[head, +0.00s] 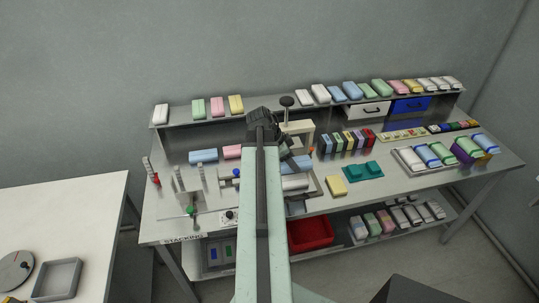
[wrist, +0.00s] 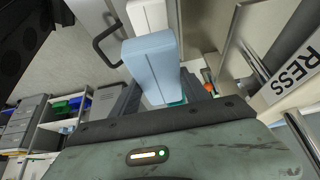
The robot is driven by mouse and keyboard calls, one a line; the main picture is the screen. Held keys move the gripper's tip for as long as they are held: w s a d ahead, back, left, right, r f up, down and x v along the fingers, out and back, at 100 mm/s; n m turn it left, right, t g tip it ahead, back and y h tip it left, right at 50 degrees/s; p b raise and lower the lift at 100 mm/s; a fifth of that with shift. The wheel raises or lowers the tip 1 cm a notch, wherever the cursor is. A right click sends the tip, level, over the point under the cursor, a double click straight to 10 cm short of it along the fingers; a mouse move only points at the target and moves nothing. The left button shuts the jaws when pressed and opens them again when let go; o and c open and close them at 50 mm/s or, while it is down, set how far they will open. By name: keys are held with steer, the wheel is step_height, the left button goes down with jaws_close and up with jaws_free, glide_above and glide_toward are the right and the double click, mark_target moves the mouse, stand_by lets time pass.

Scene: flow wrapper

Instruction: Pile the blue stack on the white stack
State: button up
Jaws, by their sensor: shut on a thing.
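My gripper (wrist: 160,90) is shut on a light blue stack (wrist: 152,60), a rounded block that stands out ahead of the fingers in the wrist view. A white stack (wrist: 148,15) shows just beyond the blue one at the top of that view. The two overlap in the picture, and I cannot tell whether they touch. Another blue stack (head: 203,156) lies on the bench left of my arm. White stacks (head: 305,97) lie on the upper shelf right of my arm.
The upper shelf also holds green, pink and yellow stacks (head: 235,104). A white drawer (head: 369,111) and a blue drawer (head: 411,105) hang under it. A teal fixture (head: 362,171), a yellow block (head: 336,186) and a tray (head: 405,160) of stacks sit on the bench. A red bin (head: 311,234) stands below.

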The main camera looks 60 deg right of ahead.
steer(key=shift+w+a, duration=0.1)
steer(key=shift+w, duration=0.1)
steer(key=shift+w+f+b, duration=0.1)
steer(key=shift+f+b, duration=0.4)
steer(key=shift+f, duration=0.05)
step_height(320, 180, down, 6)
steer(key=b, duration=0.5)
steer(key=shift+r+b, duration=0.25)
steer(key=shift+b, duration=0.05)
steer(key=shift+f, duration=0.2)
steer(key=o, duration=1.4)
